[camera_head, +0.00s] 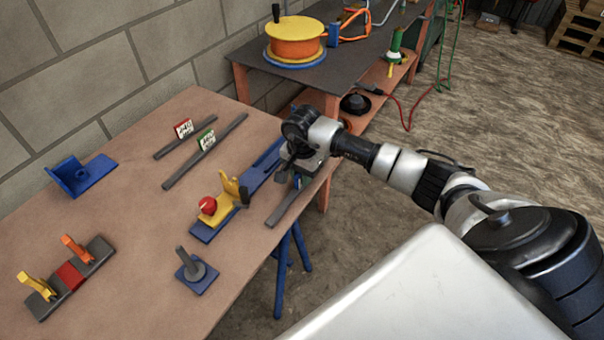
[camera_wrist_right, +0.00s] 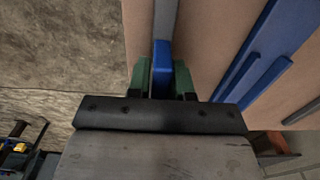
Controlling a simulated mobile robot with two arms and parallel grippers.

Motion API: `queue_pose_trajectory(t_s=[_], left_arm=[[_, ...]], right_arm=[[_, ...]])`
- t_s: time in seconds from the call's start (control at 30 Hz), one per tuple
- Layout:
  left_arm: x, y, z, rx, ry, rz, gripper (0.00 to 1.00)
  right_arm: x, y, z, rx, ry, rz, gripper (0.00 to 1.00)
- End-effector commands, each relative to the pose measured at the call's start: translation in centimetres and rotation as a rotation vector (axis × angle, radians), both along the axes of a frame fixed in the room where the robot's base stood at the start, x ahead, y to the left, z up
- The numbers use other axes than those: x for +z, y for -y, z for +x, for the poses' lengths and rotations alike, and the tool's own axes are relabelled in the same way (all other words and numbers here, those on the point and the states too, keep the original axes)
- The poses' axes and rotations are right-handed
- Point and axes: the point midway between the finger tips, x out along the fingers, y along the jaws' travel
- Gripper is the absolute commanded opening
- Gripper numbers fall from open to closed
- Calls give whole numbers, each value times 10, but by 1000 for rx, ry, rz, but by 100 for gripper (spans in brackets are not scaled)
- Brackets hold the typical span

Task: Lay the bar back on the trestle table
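A grey bar (camera_head: 284,208) runs out from under my right gripper (camera_head: 297,178) along the right edge of the trestle table (camera_head: 130,215). In the right wrist view the green fingers of my right gripper (camera_wrist_right: 162,78) are closed on both sides of a blue part of the bar (camera_wrist_right: 162,62). The bar's grey length (camera_wrist_right: 166,18) runs on beyond it over the brown tabletop (camera_wrist_right: 200,40). I cannot tell whether the bar touches the tabletop or hangs just above it. My left gripper is not in view.
A blue rail fixture with a yellow block and red knob (camera_head: 208,206) stands just left of the bar. Two tagged grey bars (camera_head: 205,150) lie farther back. A blue bracket (camera_head: 82,178), a clamp strip (camera_head: 70,275) and a post (camera_head: 196,272) occupy the left and front.

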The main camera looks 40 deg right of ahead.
Motion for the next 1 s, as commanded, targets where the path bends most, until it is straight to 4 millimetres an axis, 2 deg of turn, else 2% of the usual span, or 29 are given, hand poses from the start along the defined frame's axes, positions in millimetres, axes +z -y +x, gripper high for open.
queue_pose_trajectory(t_s=[0.03,0.13,0.37,0.53,1.0], left_arm=[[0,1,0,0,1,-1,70],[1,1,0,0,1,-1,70],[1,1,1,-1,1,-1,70],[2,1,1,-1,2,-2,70],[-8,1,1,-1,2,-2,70]], right_arm=[[1,0,0,0,0,0,29],[0,0,0,0,0,0,42],[1,0,0,0,0,0,42],[11,1,1,1,3,-1,42],[103,1,1,0,4,-2,42]])
